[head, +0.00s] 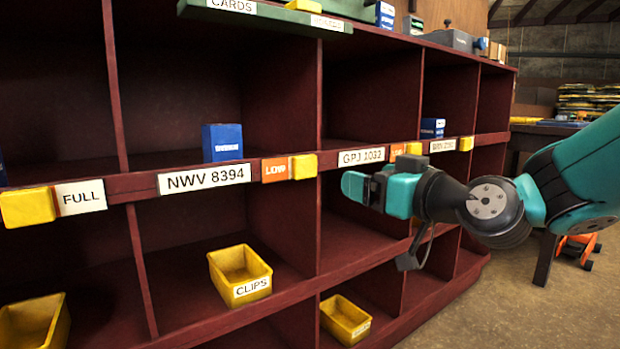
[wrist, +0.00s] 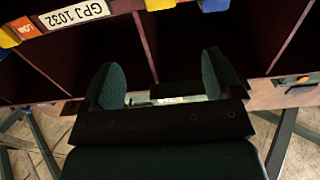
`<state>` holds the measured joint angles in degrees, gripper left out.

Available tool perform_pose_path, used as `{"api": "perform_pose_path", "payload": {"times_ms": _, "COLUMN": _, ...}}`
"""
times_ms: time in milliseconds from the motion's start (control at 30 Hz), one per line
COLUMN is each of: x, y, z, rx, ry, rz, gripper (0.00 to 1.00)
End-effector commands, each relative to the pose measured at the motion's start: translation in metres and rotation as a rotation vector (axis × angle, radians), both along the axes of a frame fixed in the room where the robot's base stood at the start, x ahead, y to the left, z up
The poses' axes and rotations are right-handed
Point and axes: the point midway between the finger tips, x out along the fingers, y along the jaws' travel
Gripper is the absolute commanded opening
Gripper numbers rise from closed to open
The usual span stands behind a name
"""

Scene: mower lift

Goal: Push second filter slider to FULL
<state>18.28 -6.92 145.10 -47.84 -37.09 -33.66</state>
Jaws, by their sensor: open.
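Yellow slider blocks sit along the shelf rail. The leftmost block (head: 28,207) is beside a white FULL label (head: 80,197). The second from the left (head: 304,166) sits right of an orange LOW label (head: 275,169), after the NWV 8394 plate (head: 204,179). A third block (head: 414,148) is by another LOW label, partly hidden by my gripper; a fourth (head: 466,143) is farther right. My gripper (head: 376,188) is open and empty, just below the GPJ 1032 plate (head: 361,157), right of the second block. It also shows open in the wrist view (wrist: 163,85).
Dark red cubbies hold blue boxes (head: 222,142) and yellow bins, including a CLIPS bin (head: 240,272). A green tray (head: 262,15) is on top at upper left. Open floor (head: 510,300) lies to the right, with a workbench behind it.

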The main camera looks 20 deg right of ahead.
Motion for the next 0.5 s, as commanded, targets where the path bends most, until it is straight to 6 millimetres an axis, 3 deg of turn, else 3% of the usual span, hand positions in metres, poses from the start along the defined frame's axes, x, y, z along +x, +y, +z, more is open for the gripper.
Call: {"api": "perform_pose_path", "payload": {"times_ms": 500, "x": 0.044, "y": 0.015, "z": 0.008, "rx": 0.005, "ry": 0.008, "rz": 0.005, "gripper": 0.85}}
